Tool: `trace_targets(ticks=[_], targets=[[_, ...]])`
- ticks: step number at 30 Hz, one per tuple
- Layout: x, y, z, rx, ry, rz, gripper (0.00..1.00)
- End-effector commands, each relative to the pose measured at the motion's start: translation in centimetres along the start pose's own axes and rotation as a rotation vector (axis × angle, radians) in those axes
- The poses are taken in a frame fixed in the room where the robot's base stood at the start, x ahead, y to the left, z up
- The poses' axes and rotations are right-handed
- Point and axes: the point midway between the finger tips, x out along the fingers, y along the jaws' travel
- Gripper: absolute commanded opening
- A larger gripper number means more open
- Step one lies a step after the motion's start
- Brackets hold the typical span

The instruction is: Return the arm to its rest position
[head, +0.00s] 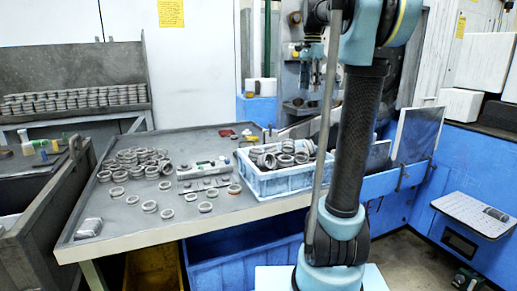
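My arm (360,140) rises from its teal base at the lower middle, with a black upright link and a teal elbow at the top right. The arm folds over at the top edge, where part of it is cut off. Small teal and dark parts at the upper middle, in front of the machine, seem to be my wrist and gripper (305,80). They are too small and cluttered to show whether the fingers are open or shut, or whether they hold anything.
A table (130,236) carries several metal rings (140,160) and a blue crate (270,186) of rings, left of my arm. A grey bench with stacked rings (75,98) is at left. A blue cabinet (480,180) with a small shelf (465,212) is at right.

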Motion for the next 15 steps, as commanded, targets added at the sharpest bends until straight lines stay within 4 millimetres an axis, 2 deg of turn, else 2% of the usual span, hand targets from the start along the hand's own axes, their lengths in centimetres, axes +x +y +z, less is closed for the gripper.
trace_targets(ticks=[8,15], targets=[[4.0,4.7,3.1,-0.166,0.019,-0.022,0.40],[9.8,10.1,6.5,-0.368,0.047,-0.044,0.40]])
